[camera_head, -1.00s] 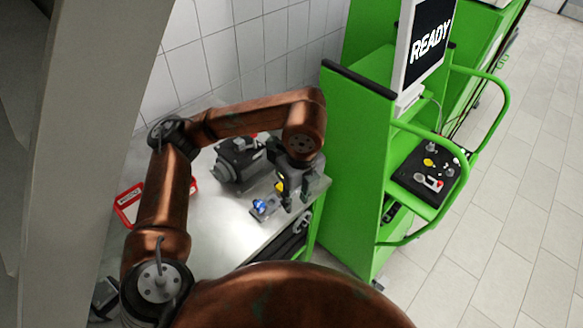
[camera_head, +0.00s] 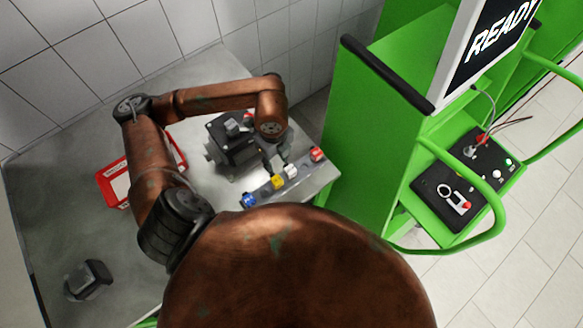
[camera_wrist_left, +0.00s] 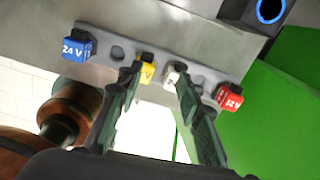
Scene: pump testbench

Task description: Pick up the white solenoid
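The white solenoid (camera_head: 291,170) stands in a grey rack (camera_head: 263,191) near the table's right edge, between the yellow solenoid (camera_head: 278,182) and the red one (camera_head: 317,153). The blue solenoid (camera_head: 248,199) is at the rack's left end. My left gripper (camera_head: 276,168) is over the rack, close to the yellow and white solenoids. In the left wrist view, its fingers (camera_wrist_left: 158,76) are spread. The white solenoid (camera_wrist_left: 170,75) shows beside the right fingertip, which partly hides it, and the yellow one (camera_wrist_left: 147,72) beside the left fingertip. My right gripper is out of view.
A dark pump (camera_head: 232,138) stands just behind the rack. A red-rimmed tray (camera_head: 115,186) and a dark grey block (camera_head: 88,280) are on the table's left. A green stand (camera_head: 385,140) with a screen (camera_head: 492,40) and a control panel (camera_head: 465,185) is at the right.

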